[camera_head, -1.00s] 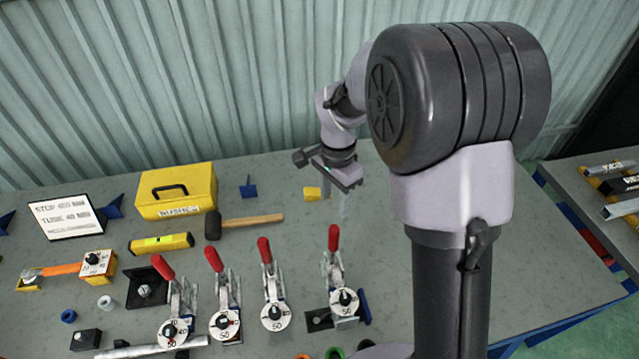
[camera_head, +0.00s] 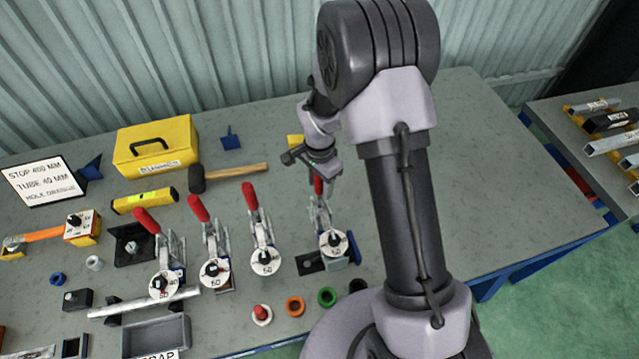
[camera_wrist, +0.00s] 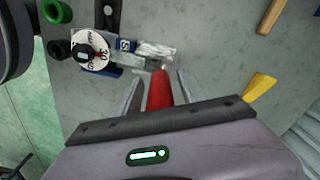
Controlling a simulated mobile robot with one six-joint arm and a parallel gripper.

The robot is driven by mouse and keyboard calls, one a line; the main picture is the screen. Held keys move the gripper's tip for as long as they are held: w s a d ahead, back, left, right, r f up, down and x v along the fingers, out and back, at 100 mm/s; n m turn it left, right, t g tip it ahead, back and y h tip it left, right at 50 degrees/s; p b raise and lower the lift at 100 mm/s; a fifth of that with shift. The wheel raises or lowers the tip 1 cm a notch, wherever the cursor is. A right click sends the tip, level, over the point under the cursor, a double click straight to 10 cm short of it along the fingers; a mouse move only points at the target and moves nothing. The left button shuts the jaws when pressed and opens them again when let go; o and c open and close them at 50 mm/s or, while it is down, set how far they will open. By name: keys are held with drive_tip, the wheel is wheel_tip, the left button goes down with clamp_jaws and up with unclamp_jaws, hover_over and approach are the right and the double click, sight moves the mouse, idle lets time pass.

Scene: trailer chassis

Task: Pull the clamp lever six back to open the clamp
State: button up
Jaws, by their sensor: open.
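The rightmost toggle clamp (camera_head: 325,240) stands near the table's front with its red-handled lever (camera_head: 319,187) upright. In the wrist view the red lever (camera_wrist: 159,90) lies between the two fingers of my gripper (camera_wrist: 158,82), with visible gaps on both sides. My gripper (camera_head: 326,187) is open at the top of this lever, and partly hides it in the head view. The clamp's round white dial (camera_wrist: 91,52) and a small blue label (camera_wrist: 125,45) show in the wrist view. The label's number is too small to read surely.
Three similar red-handled clamps (camera_head: 262,230) stand in a row to the left. A hammer (camera_head: 235,172), a yellow box (camera_head: 155,148) and a yellow level (camera_head: 145,200) lie behind them. Coloured rings (camera_head: 295,306) lie in front. The table's right side (camera_head: 490,190) is clear.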

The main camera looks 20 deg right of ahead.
clamp_jaws()
idle(1.4)
